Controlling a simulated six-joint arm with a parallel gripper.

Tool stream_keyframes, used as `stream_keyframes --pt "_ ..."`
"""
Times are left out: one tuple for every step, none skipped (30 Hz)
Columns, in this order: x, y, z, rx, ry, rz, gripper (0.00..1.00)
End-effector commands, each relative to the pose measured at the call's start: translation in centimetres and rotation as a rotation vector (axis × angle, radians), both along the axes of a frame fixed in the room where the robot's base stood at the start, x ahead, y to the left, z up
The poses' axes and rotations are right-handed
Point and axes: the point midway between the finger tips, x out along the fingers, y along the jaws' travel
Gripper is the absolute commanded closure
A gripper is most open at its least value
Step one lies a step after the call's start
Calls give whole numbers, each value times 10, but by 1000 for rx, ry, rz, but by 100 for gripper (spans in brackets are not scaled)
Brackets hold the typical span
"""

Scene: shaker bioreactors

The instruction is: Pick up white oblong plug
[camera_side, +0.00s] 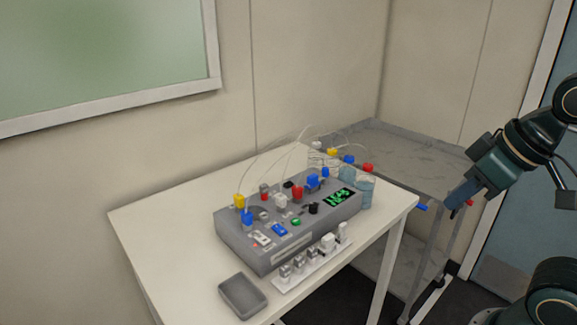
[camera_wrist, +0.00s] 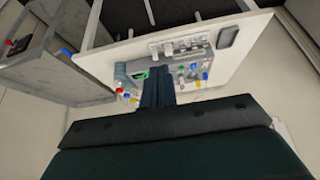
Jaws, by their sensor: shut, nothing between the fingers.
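My gripper (camera_side: 455,205) is shut and empty, in the air right of the table, well apart from the device. Its closed fingers also show in the wrist view (camera_wrist: 157,72), hiding part of the device. The grey bioreactor device (camera_side: 290,257) bears several coloured plugs. A small white oblong piece (camera_side: 262,238) lies on its front left, and a whitish block (camera_side: 281,201) stands near its middle. Another white block (camera_side: 327,242) stands on the strip in front. I cannot tell which of these is the white oblong plug; they are too small in the wrist view.
The white table (camera_side: 165,225) is clear at its left. A grey tray (camera_side: 243,297) lies at its front edge. Jars with coloured caps (camera_side: 366,190) and thin arching tubes stand at the device's back right. A grey marble-topped cart (camera_side: 415,158) stands behind, at the right.

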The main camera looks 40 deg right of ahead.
Motion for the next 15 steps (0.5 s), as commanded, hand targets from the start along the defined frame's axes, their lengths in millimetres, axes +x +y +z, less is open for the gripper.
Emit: stream_keyframes --pt "0 0 0 0 0 0 100" --pt "0 0 0 0 0 0 100" --pt "0 0 0 0 0 0 92" --pt "0 0 0 0 0 0 86" --pt "0 0 0 0 0 0 80" --pt "0 0 0 0 0 0 72" --pt "0 0 0 0 0 0 67" --pt "0 0 0 0 0 0 61" --pt "0 0 0 0 0 0 53" --pt "0 0 0 0 0 0 49" --pt "0 0 0 0 0 0 49" --pt "0 0 0 0 0 0 49" --pt "0 0 0 0 0 0 49" --pt "0 0 0 0 0 0 49" --pt "0 0 0 0 0 0 49"
